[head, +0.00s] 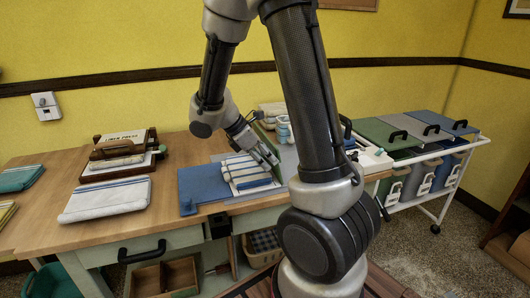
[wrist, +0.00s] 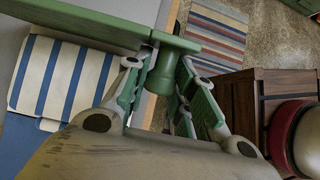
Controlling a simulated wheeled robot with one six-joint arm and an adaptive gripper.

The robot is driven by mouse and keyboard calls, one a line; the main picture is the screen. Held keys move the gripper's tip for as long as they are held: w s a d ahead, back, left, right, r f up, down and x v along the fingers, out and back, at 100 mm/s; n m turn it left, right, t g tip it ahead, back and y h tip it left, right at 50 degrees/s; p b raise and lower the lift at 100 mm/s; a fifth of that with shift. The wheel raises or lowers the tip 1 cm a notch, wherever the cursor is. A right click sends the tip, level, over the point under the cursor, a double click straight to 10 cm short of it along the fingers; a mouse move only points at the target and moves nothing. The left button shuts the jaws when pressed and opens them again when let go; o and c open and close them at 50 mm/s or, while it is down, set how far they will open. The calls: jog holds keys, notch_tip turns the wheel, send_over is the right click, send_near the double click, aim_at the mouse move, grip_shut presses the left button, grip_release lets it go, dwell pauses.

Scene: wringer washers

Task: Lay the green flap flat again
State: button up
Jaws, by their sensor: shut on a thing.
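The green flap (head: 266,137) stands raised, seen nearly edge-on behind my gripper (head: 264,154) in the head view. In the wrist view the flap (wrist: 85,18) crosses the upper left, with a green knob (wrist: 162,72) at its end. My gripper (wrist: 160,85) is shut on that knob. A white cloth with blue stripes (head: 240,172) lies folded on the board beside the flap; it also shows in the wrist view (wrist: 60,75). The board's blue flap (head: 200,187) lies flat at the left. My arm hides part of the board's right side.
A linen press (head: 123,150) and a folded light cloth (head: 108,200) stand left on the wooden table. Pale containers (head: 283,130) stand behind the board. A white cart with lidded bins (head: 420,160) is at the right. A dark wooden cabinet (wrist: 240,100) shows in the wrist view.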

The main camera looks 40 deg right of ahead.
jog(key=s+d+r+t+y, duration=0.1)
jog(key=d+y, duration=0.2)
jog(key=d, duration=0.3)
jog(key=shift+s+r, duration=0.3)
jog(key=shift+s, duration=0.1)
jog(key=shift+d, duration=0.1)
jog(key=s+d+f+t+y, duration=0.1)
jog(key=d+y, duration=0.3)
jog(key=d, duration=0.2)
jog(key=shift+s+d+f, duration=0.15)
jog(key=shift+s+d, duration=0.1)
jog(key=shift+s, duration=0.15)
jog(key=s+d+f+t+y, duration=0.1)
jog(key=d+f+y, duration=0.2)
jog(key=d+f, duration=0.1)
jog(key=shift+s+d+f+y, duration=0.25)
jog(key=shift+s+d+y, duration=0.05)
jog(key=shift+d, duration=0.3)
dwell(0.4)
jog(key=shift+d, duration=0.1)
